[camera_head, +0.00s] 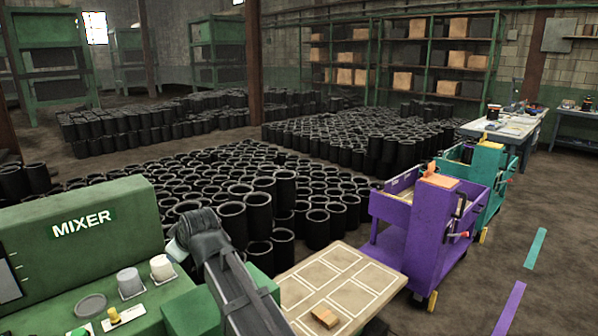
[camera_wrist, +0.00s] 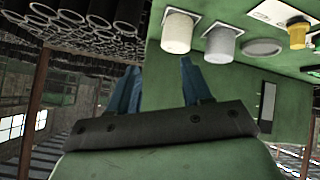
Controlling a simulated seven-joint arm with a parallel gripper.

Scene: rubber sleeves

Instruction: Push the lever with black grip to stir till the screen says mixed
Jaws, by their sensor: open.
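The green mixer (camera_head: 88,220), lettered MIXER, stands at the lower left of the head view. A pale panel (camera_head: 8,282) at the left edge may be its screen; I cannot read it. I cannot make out a lever with a black grip in either view. My gripper (camera_head: 176,250) is above the right part of the mixer in the head view, near the cups. In the wrist view my gripper (camera_wrist: 158,66) has its two blue fingers apart, with nothing between them.
A white cup (camera_head: 162,268), a grey cup (camera_head: 130,283), a grey disc (camera_head: 90,305) and a yellow knob (camera_head: 114,314) are on the mixer's top. Many black sleeves (camera_head: 262,212) stand behind. A marked board (camera_head: 345,290) and a purple cart (camera_head: 415,235) are to the right.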

